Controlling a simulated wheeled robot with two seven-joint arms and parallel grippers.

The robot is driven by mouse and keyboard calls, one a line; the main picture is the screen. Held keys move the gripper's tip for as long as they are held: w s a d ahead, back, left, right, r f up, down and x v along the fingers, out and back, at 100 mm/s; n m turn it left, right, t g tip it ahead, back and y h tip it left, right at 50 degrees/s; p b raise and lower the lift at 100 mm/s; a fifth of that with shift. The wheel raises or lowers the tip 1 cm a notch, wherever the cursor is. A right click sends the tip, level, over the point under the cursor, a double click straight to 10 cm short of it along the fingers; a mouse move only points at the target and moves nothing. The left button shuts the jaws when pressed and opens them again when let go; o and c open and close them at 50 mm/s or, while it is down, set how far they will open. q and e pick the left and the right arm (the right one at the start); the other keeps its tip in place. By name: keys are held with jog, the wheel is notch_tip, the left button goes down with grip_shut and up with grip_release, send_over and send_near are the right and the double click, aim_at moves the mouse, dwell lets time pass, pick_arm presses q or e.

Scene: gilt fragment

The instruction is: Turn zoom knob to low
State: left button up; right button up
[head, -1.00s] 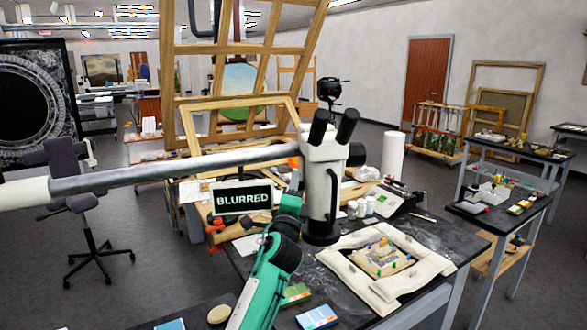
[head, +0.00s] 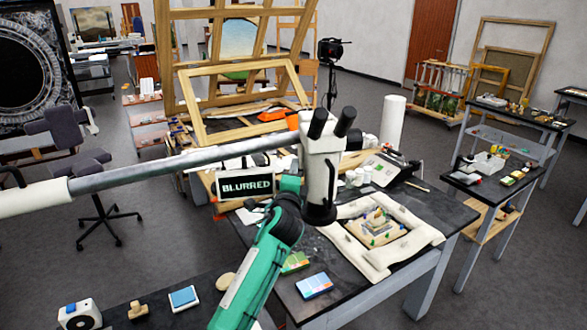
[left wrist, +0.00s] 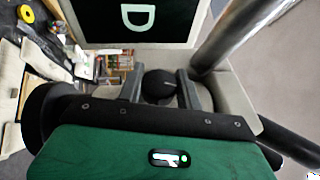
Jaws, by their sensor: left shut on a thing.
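The white stereo microscope (head: 321,180) with black eyepieces hangs from a long metal boom over the table. A dark screen (head: 246,188) beside it reads "BLURRED"; its edge and a letter D show in the left wrist view (left wrist: 138,18). A round black knob (left wrist: 159,84) with a light pointer line sits on the microscope's pale side. My left gripper (left wrist: 161,89) is shut on this knob, one finger on each side. In the head view my green left arm reaches up to the microscope's left side, and the fingers and knob are hidden there. My right gripper is not in view.
A gilt fragment (head: 376,230) lies in a pale padded frame (head: 417,239) on the dark table below the microscope. The boom (head: 180,170) crosses above my left arm. Small coloured boxes (head: 314,285) lie near the table's front. White jars and a paper roll (head: 392,122) stand behind.

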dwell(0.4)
pick_arm(q)
jog(key=o, duration=1)
jog(key=s+b, duration=0.1)
jog(key=s, duration=0.3)
jog(key=s+f+b, duration=0.1)
jog(key=s+b, duration=0.1)
jog(key=s, duration=0.3)
jog(key=s+f+b, duration=0.1)
jog(key=s+b, duration=0.1)
jog(key=s, duration=0.2)
jog(key=shift+s+a, duration=0.25)
jog(key=shift+s, duration=0.05)
